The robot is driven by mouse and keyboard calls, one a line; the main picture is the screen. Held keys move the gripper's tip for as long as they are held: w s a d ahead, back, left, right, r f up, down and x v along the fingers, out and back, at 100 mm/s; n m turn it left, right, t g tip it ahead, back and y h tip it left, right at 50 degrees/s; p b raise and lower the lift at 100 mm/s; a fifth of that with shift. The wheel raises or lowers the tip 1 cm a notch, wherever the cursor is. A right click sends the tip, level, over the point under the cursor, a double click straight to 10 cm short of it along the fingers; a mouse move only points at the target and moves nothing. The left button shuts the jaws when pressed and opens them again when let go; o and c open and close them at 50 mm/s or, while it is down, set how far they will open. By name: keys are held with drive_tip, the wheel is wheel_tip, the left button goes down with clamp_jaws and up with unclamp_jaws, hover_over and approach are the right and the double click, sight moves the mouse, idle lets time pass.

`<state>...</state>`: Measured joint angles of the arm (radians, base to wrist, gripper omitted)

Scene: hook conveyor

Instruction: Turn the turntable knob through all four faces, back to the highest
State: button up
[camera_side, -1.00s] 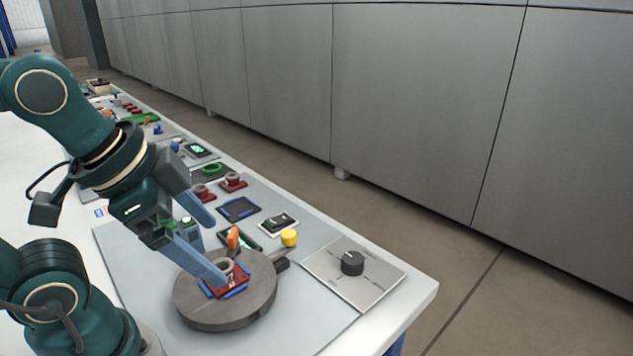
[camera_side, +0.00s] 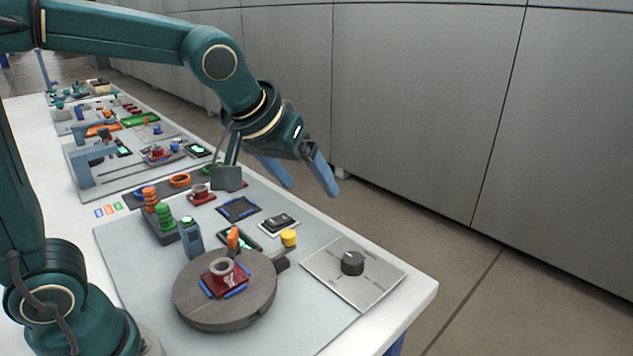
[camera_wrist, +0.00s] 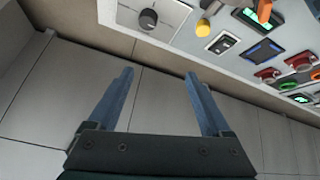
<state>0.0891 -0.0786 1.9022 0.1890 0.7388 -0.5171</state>
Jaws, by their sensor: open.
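The knob (camera_side: 352,263) is a dark round dial with a light pointer line, on a light square plate (camera_side: 376,287) with marks around it at the near right of the table. It also shows at the top of the wrist view (camera_wrist: 148,20). The grey round turntable (camera_side: 225,312) stands to its left, with a red part holding a grey ring (camera_side: 221,268) on top. My gripper (camera_side: 309,190) is open and empty, up in the air behind the plate, its two blue fingers apart. In the wrist view the gripper (camera_wrist: 158,82) is over the floor beyond the table edge.
A yellow button (camera_side: 289,238), a small dark-screened box (camera_side: 279,222) and a blue-edged dark pad (camera_side: 238,209) lie behind the knob plate. Stacks of orange and green rings (camera_side: 165,217) stand at the left. Grey cabinets (camera_side: 430,110) line the far side, across the floor.

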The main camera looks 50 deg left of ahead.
drive_tip(key=w+d+f+g, duration=0.1)
drive_tip(key=w+d+f, duration=0.1)
drive_tip(key=w+f, duration=0.4)
drive_tip(key=g, duration=0.1)
hover_over(353, 258)
drive_tip(key=s, duration=0.2)
drive_tip(key=shift+m, duration=0.4)
drive_tip(key=f, duration=0.6)
drive_tip(key=shift+s+d+f, duration=0.15)
drive_tip(key=shift+d, duration=0.15)
drive_tip(key=shift+x, duration=2.5)
drive_tip(key=shift+s+f, duration=0.1)
clamp_jaws()
